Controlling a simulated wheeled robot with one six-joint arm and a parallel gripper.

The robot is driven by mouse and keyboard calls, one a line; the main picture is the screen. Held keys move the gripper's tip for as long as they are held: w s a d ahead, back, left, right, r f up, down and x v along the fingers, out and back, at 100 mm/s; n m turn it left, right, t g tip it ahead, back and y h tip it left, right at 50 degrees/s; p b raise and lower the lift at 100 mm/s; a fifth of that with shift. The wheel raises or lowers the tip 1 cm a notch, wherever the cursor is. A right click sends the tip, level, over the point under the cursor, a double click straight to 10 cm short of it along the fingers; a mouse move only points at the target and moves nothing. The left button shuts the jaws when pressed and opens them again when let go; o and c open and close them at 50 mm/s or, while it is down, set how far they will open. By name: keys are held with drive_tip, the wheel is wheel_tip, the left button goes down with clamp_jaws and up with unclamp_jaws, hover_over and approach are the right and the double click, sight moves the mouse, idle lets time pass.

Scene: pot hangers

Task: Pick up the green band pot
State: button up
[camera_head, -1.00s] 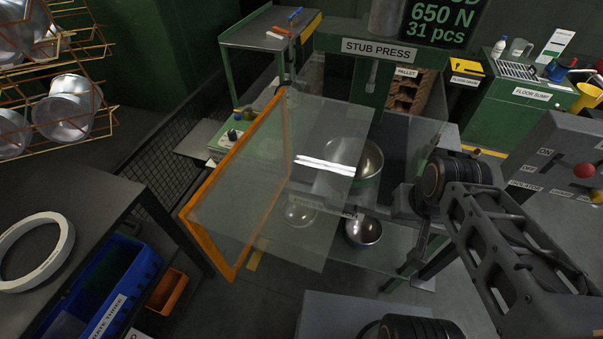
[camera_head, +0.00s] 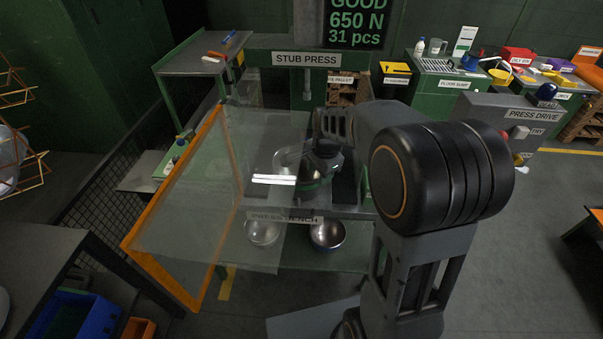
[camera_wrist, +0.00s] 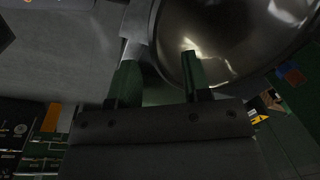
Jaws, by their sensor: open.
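A shiny metal pot (camera_head: 311,192) stands on the press bench (camera_head: 345,212), partly behind the clear guard panel. A little green shows on it just under my gripper (camera_head: 318,172). In the wrist view, the pot's curved metal wall (camera_wrist: 235,35) fills the upper right. There my gripper (camera_wrist: 160,72) is open, with its two fingers apart. The right finger overlaps the pot in the picture and the left finger lies outside its edge, beside a grey bar-like part. I cannot tell whether either finger touches the pot.
The orange-framed guard (camera_head: 180,215) stands open at the left of the bench. The press drive box (camera_head: 510,120) stands at right.

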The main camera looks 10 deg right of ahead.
drive_tip(key=shift+w+a+f, duration=0.1)
drive_tip(key=shift+w+f, duration=0.1)
drive_tip(key=shift+f, duration=1.05)
drive_tip(key=shift+w+f, duration=0.15)
drive_tip(key=shift+f, duration=1.1)
drive_tip(key=shift+c, duration=0.3)
clamp_jaws()
drive_tip(key=shift+w+r, duration=0.1)
